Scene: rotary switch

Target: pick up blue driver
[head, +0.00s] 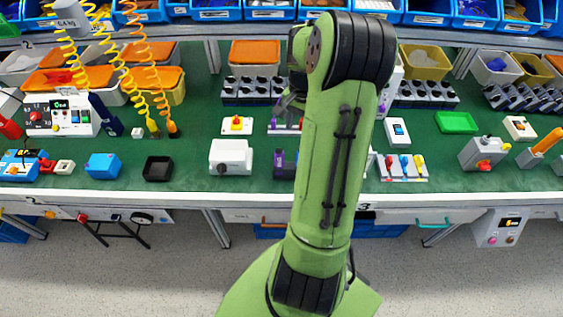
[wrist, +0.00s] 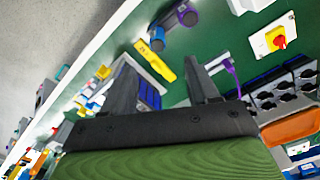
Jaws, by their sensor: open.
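A blue-handled driver (head: 404,163) stands between a red-handled and a yellow-handled one on a small rack, right of my arm in the head view. I cannot pick it out with certainty in the wrist view. My gripper (wrist: 158,61) is open, and nothing is held between its fingers in the wrist view. In the head view my gripper (head: 284,106) shows only partly beside my arm, above the bench and left of the driver rack.
A green bench (head: 195,175) carries several items. A white switch box (head: 231,157) stands left of my arm. A green tray (head: 456,122) lies at right. Coiled hoses hang at left.

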